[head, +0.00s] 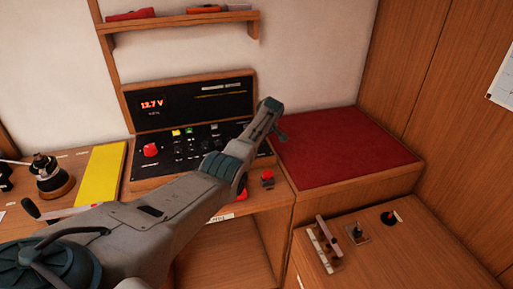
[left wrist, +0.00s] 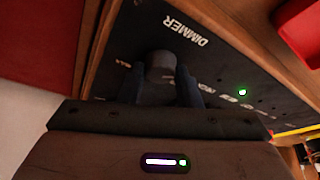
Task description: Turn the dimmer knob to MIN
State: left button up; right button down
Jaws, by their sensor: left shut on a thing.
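The dimmer knob (left wrist: 161,66) is a dark round knob on the black panel, beside the white DIMMER label (left wrist: 186,29) in the left wrist view. My left gripper (left wrist: 161,82) has one finger on each side of the knob and is shut on it. The knob's pointer cannot be made out, so its setting is unclear. Small white lettering left of the knob is too blurred to read surely. In the head view my left arm reaches across the black control panel (head: 181,147) and hides the knob and fingertips. My right gripper is in neither view.
A red button (head: 150,150) and a red display (head: 152,104) are on the panel unit. A red-topped bench (head: 345,148) is to the right. A yellow board (head: 100,175) lies left of the panel. A shelf (head: 180,23) hangs above; a switch cabinet (head: 400,255) stands front right.

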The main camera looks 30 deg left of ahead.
pick_arm(q)
jog(key=shift+f+n+b, duration=0.1)
jog(key=shift+n+b, duration=0.2)
jog(key=shift+n, duration=0.1)
jog(key=shift+d, duration=0.1)
jog(key=o, duration=1)
jog(key=shift+c, duration=0.2)
jog(key=shift+r, duration=0.2)
jog(key=w+b+v, duration=0.1)
jog(key=b+v, duration=0.1)
jog(key=v, duration=0.8)
jog(key=shift+s+d+r, duration=0.2)
jog(key=shift+s+r, duration=0.1)
